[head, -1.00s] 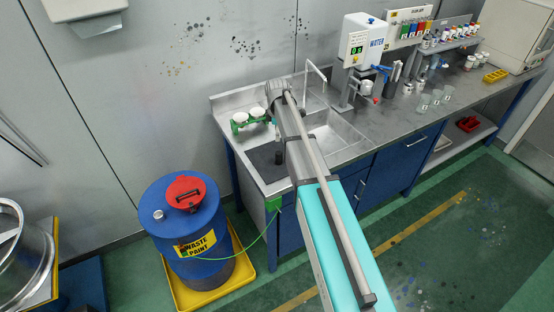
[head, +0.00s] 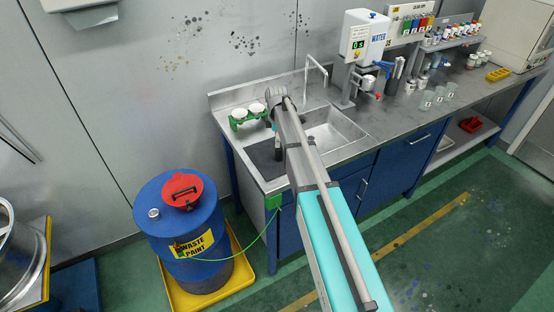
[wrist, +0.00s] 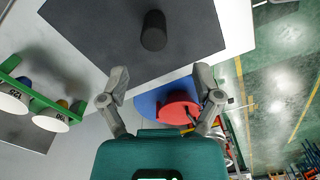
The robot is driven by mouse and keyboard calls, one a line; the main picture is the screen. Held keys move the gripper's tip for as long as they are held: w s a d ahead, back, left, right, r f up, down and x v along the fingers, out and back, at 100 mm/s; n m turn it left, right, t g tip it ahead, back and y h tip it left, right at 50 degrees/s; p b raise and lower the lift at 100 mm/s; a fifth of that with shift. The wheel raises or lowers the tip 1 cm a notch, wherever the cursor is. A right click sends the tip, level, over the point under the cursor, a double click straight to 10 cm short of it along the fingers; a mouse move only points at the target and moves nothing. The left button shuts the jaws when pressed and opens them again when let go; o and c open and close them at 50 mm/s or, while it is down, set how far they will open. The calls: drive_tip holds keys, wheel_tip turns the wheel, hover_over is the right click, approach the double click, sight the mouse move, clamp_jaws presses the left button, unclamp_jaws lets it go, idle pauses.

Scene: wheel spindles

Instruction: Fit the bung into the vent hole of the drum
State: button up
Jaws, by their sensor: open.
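The bung, a dark upright cylinder (wrist: 153,30), stands on a dark mat (wrist: 100,20) at the top of the wrist view. In the head view the mat (head: 262,158) lies left of the sink basin, and my arm partly covers that spot. My gripper (wrist: 160,88) is open and empty, its fingers apart, with the bung ahead of it and not between them. The blue drum (head: 180,225) with a red lid (head: 182,190) stands on the floor left of the bench. A small pale round fitting (head: 154,213) is on its top; I cannot tell whether it is the vent hole.
A green rack (head: 248,115) with white cups stands beside the mat. The sink basin (head: 330,135) and its tap (head: 316,75) are to the right. A green cable (head: 250,243) runs from the bench to the drum, which stands in a yellow tray (head: 240,262).

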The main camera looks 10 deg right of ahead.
sight(279, 150)
drive_tip(key=shift+f+b, duration=1.1)
drive_tip(key=shift+f, duration=0.35)
drive_tip(key=f+b, duration=0.3)
drive_tip(key=shift+w+d+f, duration=0.15)
drive_tip(key=shift+d+f, duration=0.05)
drive_tip(key=shift+d, duration=0.15)
drive_tip(key=shift+f+b, duration=0.9)
drive_tip(key=shift+b, duration=0.2)
drive_tip(key=shift+c, duration=0.2)
clamp_jaws()
